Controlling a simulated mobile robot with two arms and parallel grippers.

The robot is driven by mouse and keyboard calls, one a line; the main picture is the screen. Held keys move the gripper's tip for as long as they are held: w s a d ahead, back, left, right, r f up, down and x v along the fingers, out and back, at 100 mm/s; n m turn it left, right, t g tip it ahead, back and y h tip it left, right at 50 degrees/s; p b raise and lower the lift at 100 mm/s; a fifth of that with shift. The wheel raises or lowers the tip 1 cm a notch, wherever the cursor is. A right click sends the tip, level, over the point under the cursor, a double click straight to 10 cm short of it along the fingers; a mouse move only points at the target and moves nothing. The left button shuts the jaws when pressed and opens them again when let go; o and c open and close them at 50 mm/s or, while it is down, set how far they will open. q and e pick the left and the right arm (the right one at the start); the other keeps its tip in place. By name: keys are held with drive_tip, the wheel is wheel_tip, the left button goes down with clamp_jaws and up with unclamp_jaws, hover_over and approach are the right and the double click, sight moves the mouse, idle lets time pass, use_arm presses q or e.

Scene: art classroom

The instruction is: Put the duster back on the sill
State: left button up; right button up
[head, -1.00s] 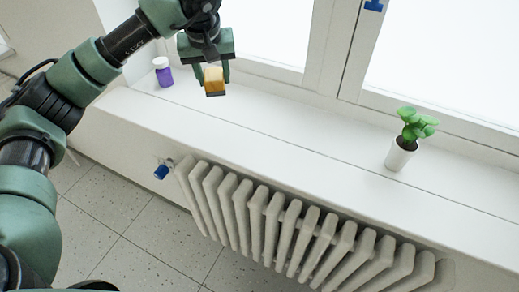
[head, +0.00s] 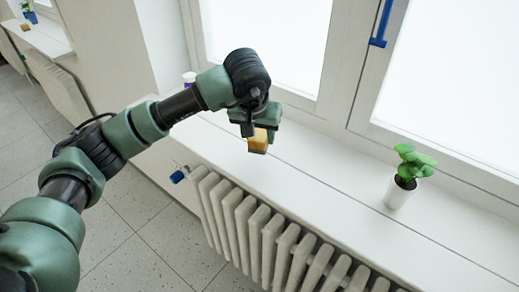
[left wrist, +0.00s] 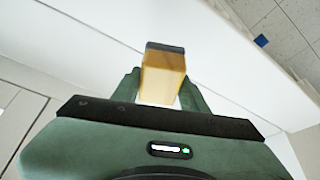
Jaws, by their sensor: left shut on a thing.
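The duster (head: 258,141) is a small yellow-orange block with a dark grey underside. My left gripper (head: 262,136) is shut on it and holds it over the white window sill (head: 320,178). In the left wrist view the duster (left wrist: 164,73) stands out between the green fingers (left wrist: 162,92), with its dark face at the far end. I cannot tell how large the gap between duster and sill is. My right gripper is not in view.
A potted green plant (head: 406,178) stands on the sill at right. A purple bottle with a white cap (head: 189,79) is partly hidden behind my left arm. A white radiator (head: 270,235) is below the sill. The sill between duster and plant is clear.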

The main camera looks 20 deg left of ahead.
use_arm(q)
wheel_tip(320, 180, down, 3)
drive_tip(key=shift+a, duration=0.1)
wheel_tip(320, 180, down, 3)
drive_tip(key=shift+p, duration=0.65)
drive_tip(key=shift+f, duration=0.4)
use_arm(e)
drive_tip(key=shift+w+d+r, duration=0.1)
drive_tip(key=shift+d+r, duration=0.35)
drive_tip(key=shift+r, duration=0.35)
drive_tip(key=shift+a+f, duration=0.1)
use_arm(q)
drive_tip(key=shift+f, duration=0.15)
drive_tip(key=o, duration=1.3)
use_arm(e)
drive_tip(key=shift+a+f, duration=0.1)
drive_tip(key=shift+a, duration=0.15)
